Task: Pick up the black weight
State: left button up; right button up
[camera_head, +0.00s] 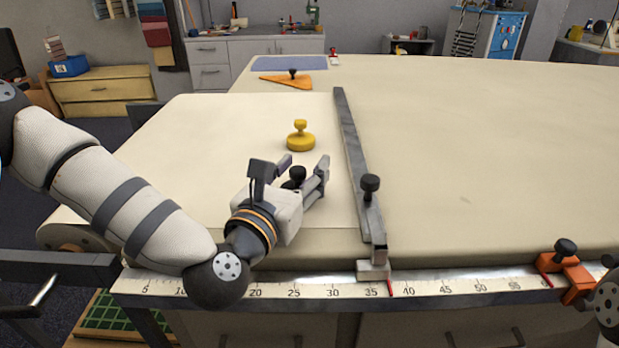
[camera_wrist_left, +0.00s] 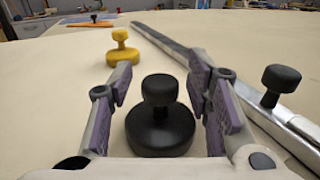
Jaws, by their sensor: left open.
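The black weight (camera_wrist_left: 160,128) is a round, squat disc with a knob on top, standing upright on the cloth. In the left wrist view it sits between the two spread fingers of my left gripper (camera_wrist_left: 165,95), with small gaps at its sides. In the head view the black weight (camera_head: 297,174) is partly hidden by my left gripper (camera_head: 306,163), which is open and low over the table. The right gripper is not seen; only a bit of my right arm shows at the right edge of the head view.
A yellow weight (camera_head: 300,137) stands just beyond. A long metal bar (camera_head: 352,150) with a black knob (camera_head: 370,184) lies right of my left gripper. A ruler (camera_head: 330,290) runs along the front edge, with an orange clamp (camera_head: 573,273) at right. The right cloth is clear.

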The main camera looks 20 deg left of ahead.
pick_arm(q)
jog(key=shift+s+r, duration=0.2)
jog(key=shift+s, duration=0.35)
jog(key=shift+s+a+r, duration=0.1)
jog(key=shift+s+r, duration=0.05)
jog(key=shift+s, duration=0.15)
jog(key=c, duration=0.4)
jog(key=shift+w+f, duration=0.2)
grip_shut()
jog(key=shift+r, duration=0.15)
